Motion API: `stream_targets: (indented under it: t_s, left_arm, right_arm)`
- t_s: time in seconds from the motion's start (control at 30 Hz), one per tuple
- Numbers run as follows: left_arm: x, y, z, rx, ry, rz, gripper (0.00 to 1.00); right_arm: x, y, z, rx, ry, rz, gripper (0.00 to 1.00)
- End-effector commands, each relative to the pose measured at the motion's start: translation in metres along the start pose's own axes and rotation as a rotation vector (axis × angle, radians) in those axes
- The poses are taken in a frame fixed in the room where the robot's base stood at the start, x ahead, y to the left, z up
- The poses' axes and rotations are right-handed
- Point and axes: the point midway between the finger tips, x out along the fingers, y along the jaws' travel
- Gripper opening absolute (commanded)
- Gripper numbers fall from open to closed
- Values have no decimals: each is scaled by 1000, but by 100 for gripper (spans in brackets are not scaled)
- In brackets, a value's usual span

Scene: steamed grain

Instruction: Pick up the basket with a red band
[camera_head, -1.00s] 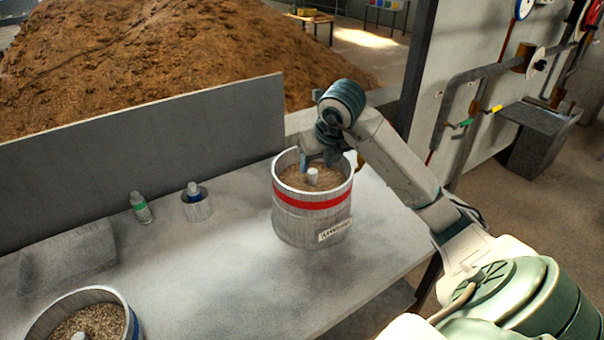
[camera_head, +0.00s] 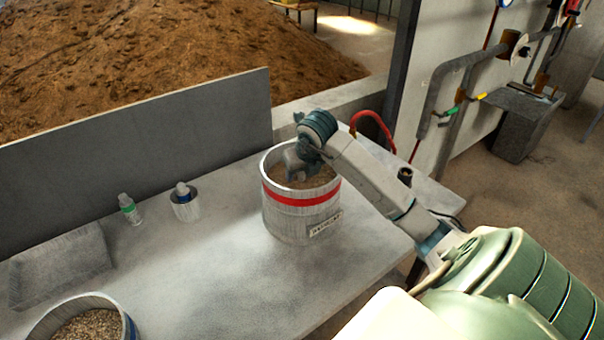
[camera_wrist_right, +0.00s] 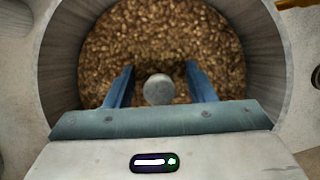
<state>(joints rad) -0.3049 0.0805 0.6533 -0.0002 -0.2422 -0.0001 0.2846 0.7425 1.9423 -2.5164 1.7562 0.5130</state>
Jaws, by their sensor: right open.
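The basket with a red band (camera_head: 301,216) is a pale wooden tub with a label, upright on the grey table, filled with brown grain. My right gripper (camera_head: 297,172) is down inside its rim, over the grain. In the right wrist view the blue fingers of my right gripper (camera_wrist_right: 158,88) are open, one on each side of a round pale knob (camera_wrist_right: 158,90) in the middle of the basket. I cannot tell whether the fingers touch the knob. The basket's inner wall (camera_wrist_right: 62,60) surrounds them. My left gripper is not in view.
A second basket with a blue band (camera_head: 128,328) stands at the lower left, cut off by the frame. A small bottle (camera_head: 130,209) and a small container (camera_head: 186,203) stand left of the red-banded basket. A low grey wall (camera_head: 150,145) runs behind the table (camera_head: 215,280).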

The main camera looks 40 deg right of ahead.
Motion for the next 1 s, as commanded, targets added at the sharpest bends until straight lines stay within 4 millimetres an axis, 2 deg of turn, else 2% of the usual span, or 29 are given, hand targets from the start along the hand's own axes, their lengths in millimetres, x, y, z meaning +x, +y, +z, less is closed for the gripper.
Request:
stream_targets:
  t_s: [0.1, 0.3, 0.5, 0.57, 1.0]
  left_arm:
    - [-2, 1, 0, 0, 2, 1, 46]
    - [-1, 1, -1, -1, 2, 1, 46]
    - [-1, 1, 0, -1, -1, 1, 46]
    - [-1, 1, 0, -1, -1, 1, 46]
    - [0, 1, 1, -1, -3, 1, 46]
  right_arm:
    - [6, 0, -1, 0, 1, 1, 50]
    - [7, 0, 0, -1, 0, 0, 48]
    - [7, 0, 0, -1, 0, 0, 8]
    - [6, 0, 0, -1, 0, 0, 0]
    - [4, 0, 1, -1, -4, 0, 0]
